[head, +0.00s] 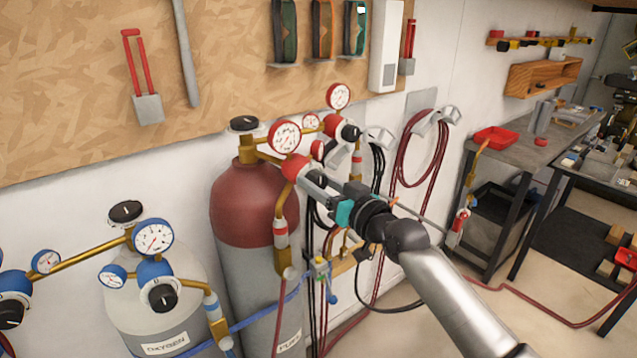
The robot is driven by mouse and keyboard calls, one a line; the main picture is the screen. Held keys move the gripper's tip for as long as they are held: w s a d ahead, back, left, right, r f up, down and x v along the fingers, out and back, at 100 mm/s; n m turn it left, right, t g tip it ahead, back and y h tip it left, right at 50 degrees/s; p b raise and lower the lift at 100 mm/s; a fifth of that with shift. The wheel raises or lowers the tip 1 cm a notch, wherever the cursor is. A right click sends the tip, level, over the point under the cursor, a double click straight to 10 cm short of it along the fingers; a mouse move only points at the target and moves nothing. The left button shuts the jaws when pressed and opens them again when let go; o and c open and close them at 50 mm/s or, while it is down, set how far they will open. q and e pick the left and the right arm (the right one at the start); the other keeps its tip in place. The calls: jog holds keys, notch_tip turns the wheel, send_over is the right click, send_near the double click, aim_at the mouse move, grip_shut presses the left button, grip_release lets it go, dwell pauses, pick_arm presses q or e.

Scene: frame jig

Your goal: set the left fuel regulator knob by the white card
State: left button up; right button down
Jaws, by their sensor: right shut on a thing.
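The left fuel regulator (292,168) has a red body and a white-faced gauge (285,137) with a red rim, beside the dark red-topped fuel cylinder (250,200). My right gripper (304,178) reaches in from the lower right and is shut at the front of this red body. The left fuel regulator knob is hidden by the fingers, so its setting cannot be read. A second fuel regulator with a black knob (350,132) shows just behind to the right. I cannot pick out the white card for certain. My left gripper is out of view.
An oxygen cylinder (128,318) with blue-rimmed gauges and black knobs stands at the left. Red hoses (432,160) hang on the wall at right, near a dark workbench (512,150). A tool board (220,75) spans the wall above. Hoses trail across the floor.

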jog(key=shift+m, duration=0.3)
jog(key=m+p, duration=0.1)
jog(key=m, duration=0.3)
jog(key=m+p, duration=0.1)
jog(key=m, duration=0.3)
jog(key=shift+m+p, duration=0.35)
jog(key=shift+m, duration=0.05)
jog(key=m+p, duration=0.1)
jog(key=m, duration=0.3)
jog(key=shift+m, duration=0.3)
jog(key=m+p, duration=0.2)
jog(key=m, duration=0.2)
jog(key=shift+m, duration=0.3)
jog(key=shift+c, duration=1.4)
grip_release()
